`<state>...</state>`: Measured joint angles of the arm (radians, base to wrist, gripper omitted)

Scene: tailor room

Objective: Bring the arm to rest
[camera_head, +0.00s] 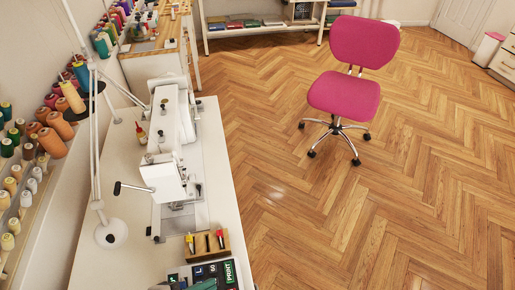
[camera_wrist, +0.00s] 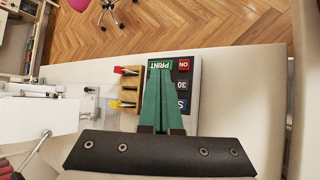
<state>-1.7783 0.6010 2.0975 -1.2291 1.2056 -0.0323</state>
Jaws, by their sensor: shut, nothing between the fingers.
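My gripper (camera_wrist: 160,72) shows in the wrist view with its two green fingers together and nothing between them. It sits over a dark button panel (camera_wrist: 183,87) with a green PRINT button and a red ON button, and hides part of it. I cannot tell whether the fingers touch the panel. In the head view, only green finger parts of my gripper (camera_head: 203,285) show at the bottom edge, in front of the panel (camera_head: 230,273).
A wooden holder (camera_head: 208,245) with several coloured tools stands beside the panel. A white sewing machine (camera_head: 168,150) stands on the white table (camera_head: 120,190), near a lamp (camera_head: 111,232). Thread spools (camera_head: 58,128) line the left wall. A pink chair (camera_head: 345,93) stands on open floor.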

